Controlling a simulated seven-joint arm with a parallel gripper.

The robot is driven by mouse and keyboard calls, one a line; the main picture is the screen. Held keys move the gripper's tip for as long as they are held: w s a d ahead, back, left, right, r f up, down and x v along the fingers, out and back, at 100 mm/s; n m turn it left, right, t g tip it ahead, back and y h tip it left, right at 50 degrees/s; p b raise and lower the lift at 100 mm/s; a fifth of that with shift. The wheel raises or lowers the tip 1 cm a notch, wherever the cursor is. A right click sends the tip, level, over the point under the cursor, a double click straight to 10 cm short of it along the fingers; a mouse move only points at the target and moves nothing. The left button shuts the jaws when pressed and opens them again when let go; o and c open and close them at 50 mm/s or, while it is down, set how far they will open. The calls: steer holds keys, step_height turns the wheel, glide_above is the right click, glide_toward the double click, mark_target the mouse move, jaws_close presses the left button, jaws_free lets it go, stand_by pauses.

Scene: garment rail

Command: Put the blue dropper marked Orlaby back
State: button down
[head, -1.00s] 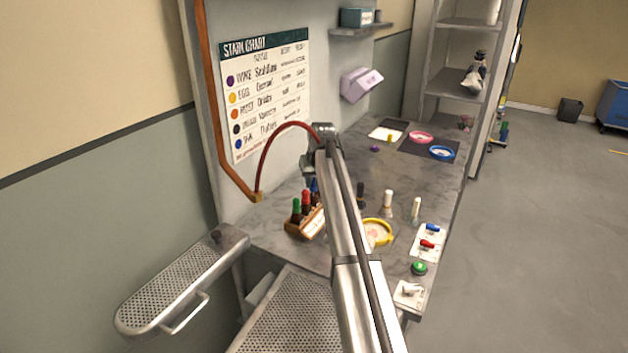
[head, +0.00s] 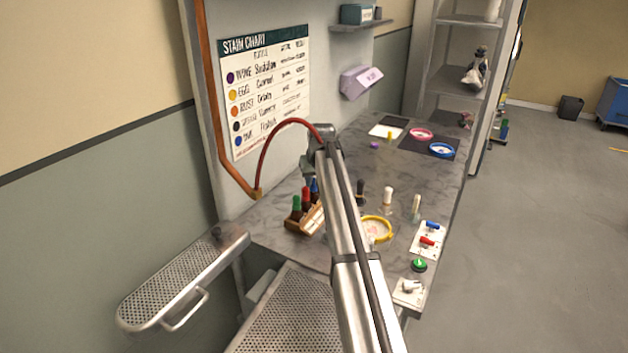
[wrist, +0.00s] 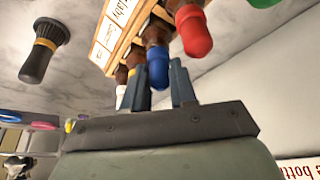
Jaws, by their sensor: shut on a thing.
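The blue dropper (wrist: 158,68) is in the wrist view, with its blue bulb between the two fingers of my gripper (wrist: 162,86), which is shut on it. Brown glass shows behind the bulb, in line with the other bottles of the wooden rack (wrist: 118,46). I cannot tell whether it sits fully down in its slot. The rack carries pale labels, one with partly readable lettering.
A red dropper (wrist: 194,30) stands close beside my gripper, with a green one (head: 296,203) beyond it. A white-tipped one (wrist: 121,95) is on the other side.

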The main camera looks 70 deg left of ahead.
steer(key=c, duration=0.8)
jaws_free()
steer(key=shift+r, duration=0.15)
steer(key=shift+r, duration=3.6)
steer(key=shift+w, duration=0.1)
